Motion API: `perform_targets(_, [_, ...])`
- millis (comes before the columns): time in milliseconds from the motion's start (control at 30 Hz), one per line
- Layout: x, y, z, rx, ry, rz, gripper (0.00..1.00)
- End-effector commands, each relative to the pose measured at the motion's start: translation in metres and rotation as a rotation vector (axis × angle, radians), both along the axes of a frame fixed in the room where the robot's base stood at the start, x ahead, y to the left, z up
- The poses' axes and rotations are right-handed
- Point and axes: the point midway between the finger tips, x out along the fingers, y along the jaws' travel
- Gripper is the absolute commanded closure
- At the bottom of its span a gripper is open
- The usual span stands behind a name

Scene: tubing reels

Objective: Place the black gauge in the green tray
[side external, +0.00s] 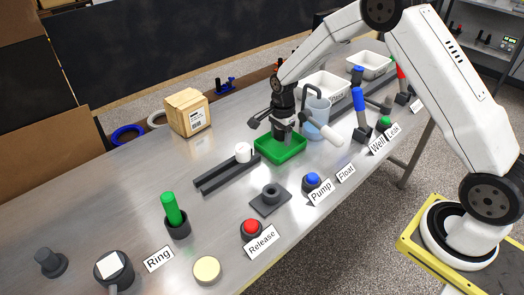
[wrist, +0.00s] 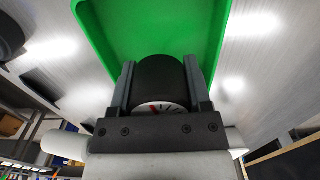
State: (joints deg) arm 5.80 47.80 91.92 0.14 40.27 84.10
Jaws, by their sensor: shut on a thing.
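My gripper (wrist: 160,95) is shut on the black gauge (wrist: 160,72), a short black cylinder with a white dial and red marks partly showing in the wrist view. The green tray (wrist: 95,14) fills the top of that view, behind the gauge. In the side view, my gripper (side external: 282,138) is over the green tray (side external: 293,156), with its fingers low and close to the tray's inside. The gauge is hard to make out there. I cannot tell whether it touches the tray floor.
A clear blue jug (side external: 317,112) stands close behind the tray to the right, with a white cylinder (side external: 332,132) near it. A dark rail (side external: 228,173) lies left of the tray. Red (side external: 251,228) and blue (side external: 312,180) buttons are in front. A cardboard box (side external: 187,111) stands at the back.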

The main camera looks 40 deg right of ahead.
Motion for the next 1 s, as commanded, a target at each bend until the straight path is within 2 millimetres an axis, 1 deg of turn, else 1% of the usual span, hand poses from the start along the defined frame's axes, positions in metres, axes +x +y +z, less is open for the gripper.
perform_targets(33, [-0.001, 0.000, -0.008, 0.000, 0.003, 0.000, 1.00])
perform_targets(100, [0.000, 0.000, -0.014, 0.000, 0.001, 0.000, 1.00])
perform_targets(200, [-0.001, 0.000, -0.020, 0.000, 0.001, 0.000, 1.00])
perform_targets(667, [0.000, 0.000, -0.024, 0.000, -0.001, 0.000, 1.00])
perform_targets(700, [0.000, 0.000, -0.025, 0.000, -0.001, 0.000, 0.34])
perform_targets(767, [0.000, 0.000, -0.025, 0.000, -0.001, 0.000, 0.15])
perform_targets(800, [0.000, 0.000, -0.025, 0.000, -0.001, 0.000, 0.03])
perform_targets(1000, [0.000, 0.000, -0.025, 0.000, -0.001, 0.000, 0.02])
